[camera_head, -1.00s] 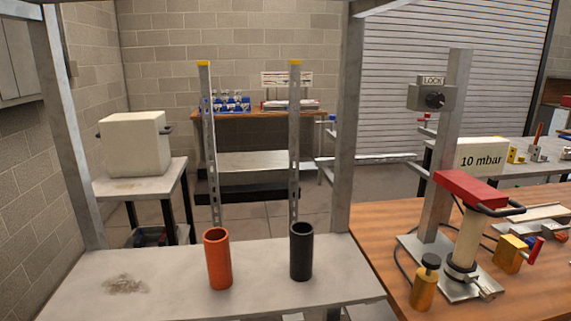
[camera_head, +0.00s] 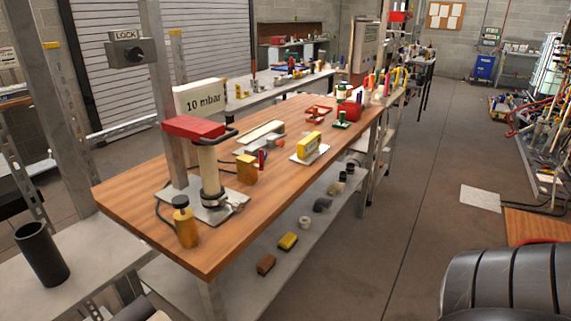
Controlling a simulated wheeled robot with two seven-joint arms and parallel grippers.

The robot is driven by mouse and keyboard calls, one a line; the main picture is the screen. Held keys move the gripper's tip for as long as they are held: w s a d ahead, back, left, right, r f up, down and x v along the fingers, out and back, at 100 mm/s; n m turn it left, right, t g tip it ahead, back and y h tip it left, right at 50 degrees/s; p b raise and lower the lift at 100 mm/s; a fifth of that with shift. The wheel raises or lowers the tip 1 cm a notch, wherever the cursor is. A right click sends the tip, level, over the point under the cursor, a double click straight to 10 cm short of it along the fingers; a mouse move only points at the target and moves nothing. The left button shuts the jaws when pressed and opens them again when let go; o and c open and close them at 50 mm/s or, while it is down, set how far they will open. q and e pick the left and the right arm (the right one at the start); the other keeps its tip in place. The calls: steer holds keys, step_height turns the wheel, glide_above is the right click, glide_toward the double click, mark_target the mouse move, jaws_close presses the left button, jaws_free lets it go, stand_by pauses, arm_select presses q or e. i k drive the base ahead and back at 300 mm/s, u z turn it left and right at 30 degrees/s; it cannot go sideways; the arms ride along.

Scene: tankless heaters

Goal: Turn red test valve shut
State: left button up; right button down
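A brass-yellow block (camera_head: 246,169) stands on the wooden bench, and a small upright red piece (camera_head: 262,159) shows at its right side. This may be the red test valve; it is too small to tell its turn position. Left of it stands a hand pump (camera_head: 208,172) with a red top block (camera_head: 193,128) and a black handle, on a metal plate. A sign reading "10 mbar" (camera_head: 201,100) stands behind the pump. Neither of my grippers is in view.
The wooden bench (camera_head: 225,248) has a bare front corner. A brass cylinder (camera_head: 186,226) stands near its left edge. A LOCK switch box (camera_head: 132,50) is on a post. A yellow meter (camera_head: 309,146) sits farther back. Floor (camera_head: 415,190) right of the bench is open.

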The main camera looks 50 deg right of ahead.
mark_target(261, 160)
steer(key=z, duration=0.2)
steer(key=k, duration=0.4)
steer(key=z, duration=1.35)
steer(key=i, duration=0.7)
steer(key=u, duration=0.4)
steer(key=k, duration=0.65)
steer(key=u, duration=0.75)
steer(key=i, duration=1.2)
steer(key=z, duration=0.25)
